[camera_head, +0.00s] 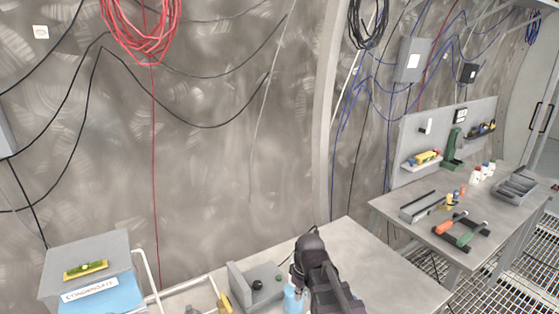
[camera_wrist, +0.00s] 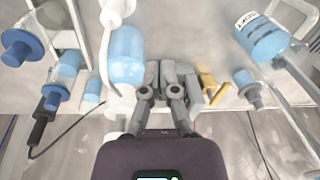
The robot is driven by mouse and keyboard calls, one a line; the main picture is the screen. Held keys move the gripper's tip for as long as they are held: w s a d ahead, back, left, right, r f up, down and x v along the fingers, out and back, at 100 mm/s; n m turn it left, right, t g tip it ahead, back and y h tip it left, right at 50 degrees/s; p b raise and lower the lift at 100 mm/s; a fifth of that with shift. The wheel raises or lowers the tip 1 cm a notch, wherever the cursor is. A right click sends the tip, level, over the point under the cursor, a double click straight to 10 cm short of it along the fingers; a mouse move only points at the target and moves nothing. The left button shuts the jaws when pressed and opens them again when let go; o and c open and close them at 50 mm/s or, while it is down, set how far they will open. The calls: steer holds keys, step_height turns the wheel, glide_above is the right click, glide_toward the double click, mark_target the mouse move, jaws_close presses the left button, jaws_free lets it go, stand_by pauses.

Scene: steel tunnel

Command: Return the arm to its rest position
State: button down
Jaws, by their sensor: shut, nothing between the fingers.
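My arm (camera_head: 318,275) shows dark at the bottom centre of the head view, over the near workbench. My gripper (camera_wrist: 163,70) shows in the wrist view with its grey fingers shut and nothing held between them. The fingers point toward bench equipment, close in the picture to a light blue bottle (camera_wrist: 126,55) on their left and a yellow-handled item (camera_wrist: 208,84) on their right. I cannot tell whether the fingers touch anything. In the head view my fingertips are hidden.
The near bench (camera_head: 385,265) is bare to the right of my arm. A second bench (camera_head: 420,226) holds tools and a grey tray (camera_head: 514,188). Cables hang on the wall, including a red coil (camera_head: 142,30).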

steer(key=s+d+m+h, duration=0.1)
steer(key=s+d+m, duration=0.3)
steer(key=d+m, duration=0.4)
steer(key=d, duration=0.3)
steer(key=shift+s+d, duration=0.15)
steer(key=shift+s, duration=0.25)
stand_by(1.1)
